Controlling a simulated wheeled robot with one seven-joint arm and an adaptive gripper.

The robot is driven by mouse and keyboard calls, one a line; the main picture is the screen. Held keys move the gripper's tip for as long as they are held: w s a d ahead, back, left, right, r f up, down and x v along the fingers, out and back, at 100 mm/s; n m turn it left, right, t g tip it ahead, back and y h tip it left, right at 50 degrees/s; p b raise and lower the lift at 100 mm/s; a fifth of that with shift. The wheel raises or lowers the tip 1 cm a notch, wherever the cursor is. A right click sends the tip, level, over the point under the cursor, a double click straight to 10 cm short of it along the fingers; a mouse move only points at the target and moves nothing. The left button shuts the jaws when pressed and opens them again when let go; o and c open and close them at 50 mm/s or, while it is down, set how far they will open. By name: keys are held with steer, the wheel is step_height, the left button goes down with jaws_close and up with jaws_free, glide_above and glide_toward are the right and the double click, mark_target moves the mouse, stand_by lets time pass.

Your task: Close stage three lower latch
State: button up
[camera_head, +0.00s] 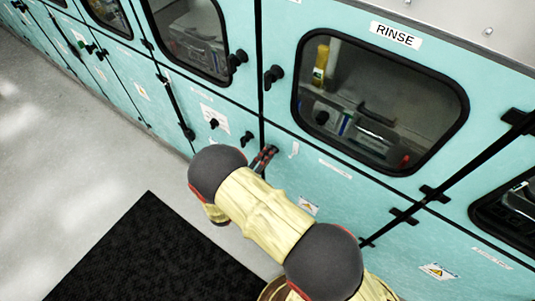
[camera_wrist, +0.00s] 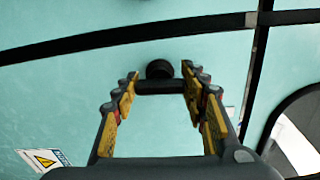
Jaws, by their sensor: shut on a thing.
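The lower latch (camera_wrist: 159,69) is a black round knob with a dark bar below it on a teal panel in the wrist view. My gripper (camera_wrist: 160,80) has its yellow-padded fingers on either side of it, shut on the latch. In the head view my gripper (camera_head: 266,157) reaches the lower teal door (camera_head: 335,185) below the RINSE window, just right of a vertical black seam. There the gripper hides the latch, and the latch's exact angle is hard to tell.
Black knobs (camera_head: 246,138) sit on the neighbouring lower door, left of the seam. Another black latch (camera_head: 273,75) is beside the RINSE window (camera_head: 380,100). A black mat (camera_head: 150,255) lies on the grey floor, which is open at the left.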

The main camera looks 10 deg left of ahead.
steer(key=shift+n+p, duration=0.3)
steer(key=shift+n, duration=0.2)
steer(key=o, duration=1.2)
steer(key=shift+c, duration=0.2)
steer(key=v, duration=1.2)
